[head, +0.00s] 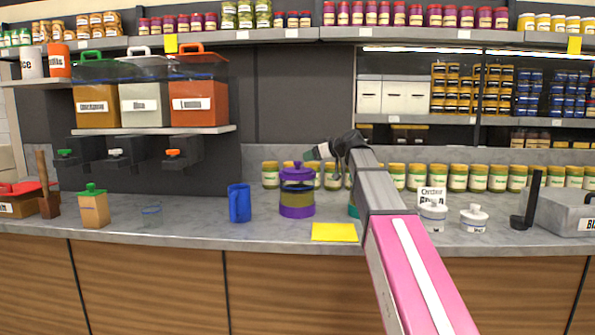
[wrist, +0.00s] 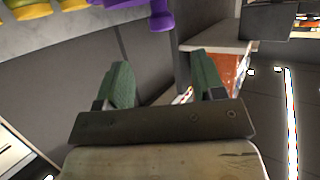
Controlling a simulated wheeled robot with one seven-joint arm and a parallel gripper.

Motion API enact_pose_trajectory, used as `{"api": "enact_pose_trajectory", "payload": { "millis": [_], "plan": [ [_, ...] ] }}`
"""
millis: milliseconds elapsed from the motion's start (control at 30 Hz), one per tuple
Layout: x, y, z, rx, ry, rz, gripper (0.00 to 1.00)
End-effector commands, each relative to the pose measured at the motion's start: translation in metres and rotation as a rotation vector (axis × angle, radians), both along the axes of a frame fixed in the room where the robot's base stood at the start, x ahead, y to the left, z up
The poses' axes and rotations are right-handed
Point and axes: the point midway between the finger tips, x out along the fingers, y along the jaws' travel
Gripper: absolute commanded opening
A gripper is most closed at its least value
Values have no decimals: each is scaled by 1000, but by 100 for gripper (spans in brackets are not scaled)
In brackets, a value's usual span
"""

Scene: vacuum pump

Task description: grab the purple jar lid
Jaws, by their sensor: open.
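The purple jar lid (head: 297,173) sits on a clear jar (head: 297,189) with a purple base, standing upright on the counter. Its knob points up. In the wrist view, part of the purple lid (wrist: 160,14) shows at the top edge, and the rest is cut off. My gripper (head: 312,153) is just above and to the right of the lid in the head view, pointing left. In the wrist view its two green fingers (wrist: 162,75) are apart with nothing held between them. The gripper appears not to touch the lid.
A blue cup (head: 239,203) stands left of the jar. A yellow sheet (head: 334,232) lies in front. A row of lidded jars (head: 271,175) lines the back of the counter. White pots (head: 474,218) stand at the right. Dispensers (head: 145,103) hang at the upper left.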

Motion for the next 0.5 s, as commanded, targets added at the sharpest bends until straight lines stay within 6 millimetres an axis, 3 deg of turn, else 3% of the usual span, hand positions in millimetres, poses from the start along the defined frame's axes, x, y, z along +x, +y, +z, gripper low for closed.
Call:
{"api": "enact_pose_trajectory", "payload": {
  "millis": [100, 500],
  "plan": [
    [12, 16, -6, 0, 1, 2, 62],
    [27, 43, -22, 0, 2, 2, 62]
  ]
}}
